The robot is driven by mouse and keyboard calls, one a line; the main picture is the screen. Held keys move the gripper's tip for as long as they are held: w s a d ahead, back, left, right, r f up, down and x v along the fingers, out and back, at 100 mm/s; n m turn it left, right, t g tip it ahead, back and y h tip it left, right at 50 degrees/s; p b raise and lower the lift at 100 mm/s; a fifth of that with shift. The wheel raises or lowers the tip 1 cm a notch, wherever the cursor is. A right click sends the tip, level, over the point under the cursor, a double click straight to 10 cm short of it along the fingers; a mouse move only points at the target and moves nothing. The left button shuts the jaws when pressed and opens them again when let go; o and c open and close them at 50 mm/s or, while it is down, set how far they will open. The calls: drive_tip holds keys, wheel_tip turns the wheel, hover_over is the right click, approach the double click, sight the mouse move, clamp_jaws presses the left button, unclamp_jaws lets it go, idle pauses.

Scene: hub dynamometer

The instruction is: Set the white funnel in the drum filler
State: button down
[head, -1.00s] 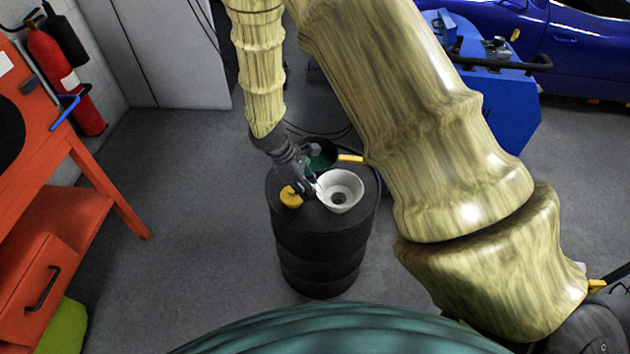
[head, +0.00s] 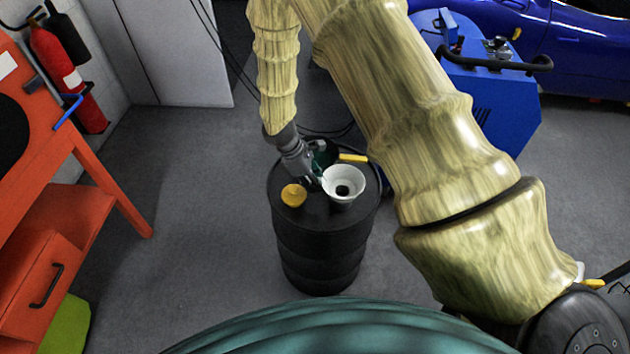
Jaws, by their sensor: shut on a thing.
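The white funnel (head: 344,185) is over the right part of the black drum's (head: 323,245) top, its wide mouth facing up. My gripper (head: 320,182) is at the funnel's left rim and shut on it. The funnel's lower end and the drum filler under it are hidden, so I cannot tell whether the spout is in the opening. A yellow cap (head: 294,195) lies on the drum top to the left of the funnel.
A dark green round thing with a yellow handle (head: 352,158) is behind the funnel. An orange workbench (head: 75,180) stands at the left, a blue machine (head: 490,100) at the back right. Grey floor surrounds the drum.

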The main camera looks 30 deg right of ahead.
drive_tip(key=shift+f, duration=0.25)
drive_tip(key=c, duration=1.4)
unclamp_jaws()
drive_tip(key=shift+o, duration=0.2)
drive_tip(key=b+v, duration=0.1)
drive_tip(key=v, duration=1.1)
drive_tip(key=shift+r, duration=0.3)
